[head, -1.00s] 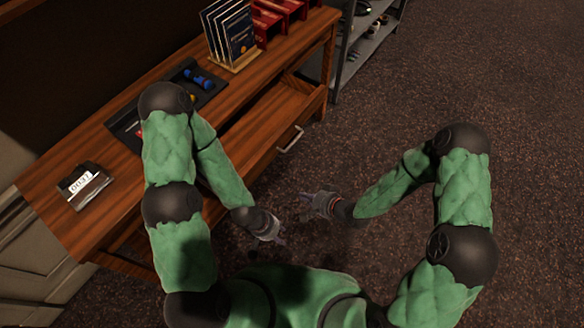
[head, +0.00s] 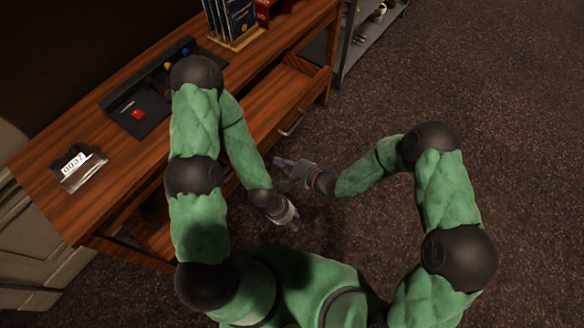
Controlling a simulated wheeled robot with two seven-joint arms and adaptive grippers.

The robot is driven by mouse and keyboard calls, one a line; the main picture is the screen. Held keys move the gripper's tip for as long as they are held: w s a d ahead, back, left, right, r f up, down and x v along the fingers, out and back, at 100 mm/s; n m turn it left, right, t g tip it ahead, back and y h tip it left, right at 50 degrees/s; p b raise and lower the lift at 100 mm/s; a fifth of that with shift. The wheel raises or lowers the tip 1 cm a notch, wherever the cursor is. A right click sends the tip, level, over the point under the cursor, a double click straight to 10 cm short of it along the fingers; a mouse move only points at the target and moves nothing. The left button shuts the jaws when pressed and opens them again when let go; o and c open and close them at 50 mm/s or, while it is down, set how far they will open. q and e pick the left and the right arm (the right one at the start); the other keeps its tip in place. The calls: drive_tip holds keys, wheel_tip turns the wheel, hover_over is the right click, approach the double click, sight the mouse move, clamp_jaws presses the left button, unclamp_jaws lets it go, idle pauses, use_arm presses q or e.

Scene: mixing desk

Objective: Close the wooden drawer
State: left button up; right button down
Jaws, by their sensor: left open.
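The wooden drawer (head: 270,112) is pulled out from under the desk top. Its inside shows, and its metal handle (head: 293,122) is on the front facing the floor side. My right gripper (head: 281,168) is in front of the desk, below the handle in the picture, and appears apart from the drawer. Its fingers are too small and dark to tell whether they are open. My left gripper (head: 293,224) is open and empty, lower in the picture, over the floor. My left arm hides the drawer's left part.
The wooden desk (head: 50,140) carries a digital display (head: 78,167), a black panel with a red button (head: 137,114) and a rack of books (head: 232,22). A grey shelf (head: 365,40) stands beyond its far end. The carpet (head: 480,90) at right is clear.

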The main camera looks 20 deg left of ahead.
sight(261, 151)
use_arm(q)
drive_tip(key=shift+f+b, duration=0.55)
drive_tip(key=shift+f, duration=0.2)
use_arm(e)
drive_tip(key=shift+r+x, duration=0.25)
drive_tip(key=shift+x, duration=1)
drive_tip(key=shift+r+x, duration=0.25)
drive_tip(key=shift+x, duration=0.95)
drive_tip(key=shift+a, duration=0.2)
